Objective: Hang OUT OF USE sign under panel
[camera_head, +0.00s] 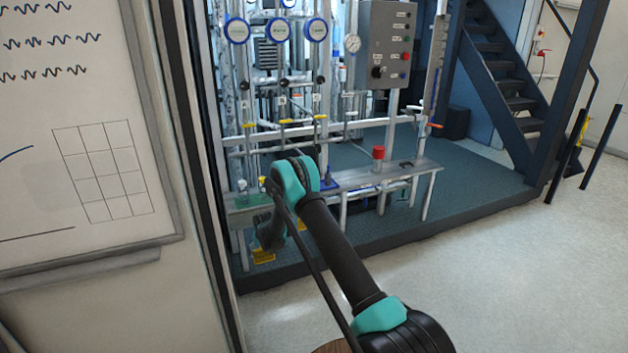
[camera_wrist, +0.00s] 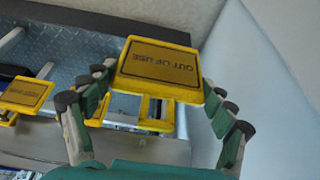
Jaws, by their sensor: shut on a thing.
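The yellow-framed OUT OF USE sign (camera_wrist: 160,68) is between the fingers of my gripper (camera_wrist: 163,90) in the wrist view, its lettering upside down there. My gripper is shut on it. In the head view my gripper is mostly hidden behind my arm, low at the left end of the bench. A grey control panel (camera_head: 385,45) with buttons and a knob stands above and to the right of it. Yellow pieces show low by the bench (camera_head: 262,257); I cannot tell which of them is the held sign.
More yellow-framed pieces, one at the left (camera_wrist: 25,95), show beyond the held sign. A metal bench (camera_head: 400,172) carries a red-topped item (camera_head: 378,153). Pipes and round gauges (camera_head: 277,29) stand behind. A whiteboard (camera_head: 85,130) is close at left; open floor (camera_head: 500,270) lies at right.

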